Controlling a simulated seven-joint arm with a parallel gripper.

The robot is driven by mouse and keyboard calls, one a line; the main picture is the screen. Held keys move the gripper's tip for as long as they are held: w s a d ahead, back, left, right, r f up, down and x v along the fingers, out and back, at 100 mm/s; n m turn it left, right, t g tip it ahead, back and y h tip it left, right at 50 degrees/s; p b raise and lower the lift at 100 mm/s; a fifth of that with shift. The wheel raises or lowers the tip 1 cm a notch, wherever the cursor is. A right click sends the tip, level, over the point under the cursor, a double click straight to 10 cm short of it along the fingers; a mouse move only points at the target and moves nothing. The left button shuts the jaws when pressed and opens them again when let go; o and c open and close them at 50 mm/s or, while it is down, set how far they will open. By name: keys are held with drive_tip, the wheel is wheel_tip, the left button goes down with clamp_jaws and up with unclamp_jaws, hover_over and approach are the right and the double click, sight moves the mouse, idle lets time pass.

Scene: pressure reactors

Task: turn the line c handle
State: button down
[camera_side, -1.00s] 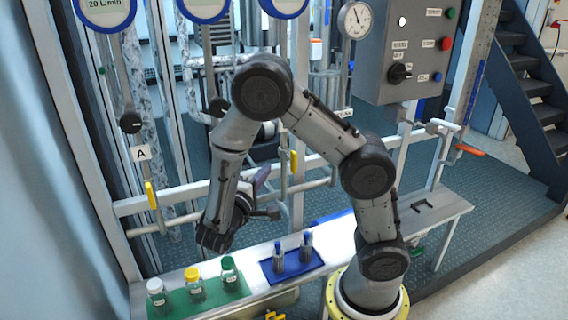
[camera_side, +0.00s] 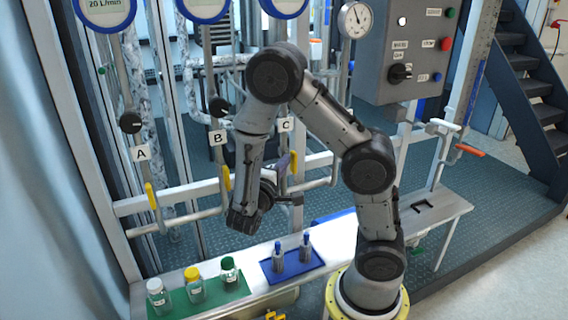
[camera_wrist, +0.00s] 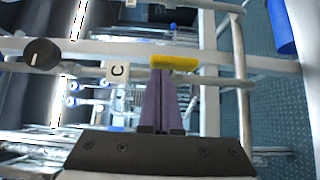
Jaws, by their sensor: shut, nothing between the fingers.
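The line C handle (camera_wrist: 178,62) is a yellow lever beside the white C label (camera_wrist: 117,71) in the wrist view. In the side view the handle (camera_side: 294,162) stands roughly upright on its pipe below the C label (camera_side: 286,125). My gripper (camera_wrist: 162,74) has purple fingers, pressed together with nothing between them. Their tips are right at the near edge of the yellow handle, overlapping its left part in the picture. I cannot tell whether they touch it. In the side view my gripper (camera_side: 284,161) is just left of the handle.
Yellow handles of line A (camera_side: 151,196) and line B (camera_side: 227,178) are to the left. A bench below carries a green tray (camera_side: 221,297) with capped bottles and a blue tray (camera_side: 314,262) with small vessels. A grey control box (camera_side: 385,80) hangs at upper right.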

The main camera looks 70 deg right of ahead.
sight(295, 153)
drive_tip(key=shift+s+d+r+m+y, duration=0.15)
drive_tip(key=shift+r+m+y, duration=0.15)
drive_tip(key=shift+m+y, duration=0.4)
drive_tip(key=m+y, duration=0.1)
drive_tip(key=s+d+r+m+t+y, duration=0.1)
drive_tip(key=y, duration=0.1)
drive_tip(key=m+t+y, duration=0.1)
drive_tip(key=m+y, duration=0.1)
drive_tip(key=shift+s+d+r, duration=0.3)
drive_tip(key=shift+r, duration=0.05)
drive_tip(key=m+t+y, duration=0.1)
drive_tip(key=s+d+t+y, duration=0.1)
drive_tip(key=m+t+y, duration=0.1)
drive_tip(key=shift+s+d+f+m+y, duration=0.15)
drive_tip(key=shift+s+d+m+y, duration=0.15)
drive_tip(key=shift+s+d, duration=0.05)
drive_tip(key=shift+s+d+f, duration=0.15)
idle(1.1)
drive_tip(key=shift+r, duration=0.85)
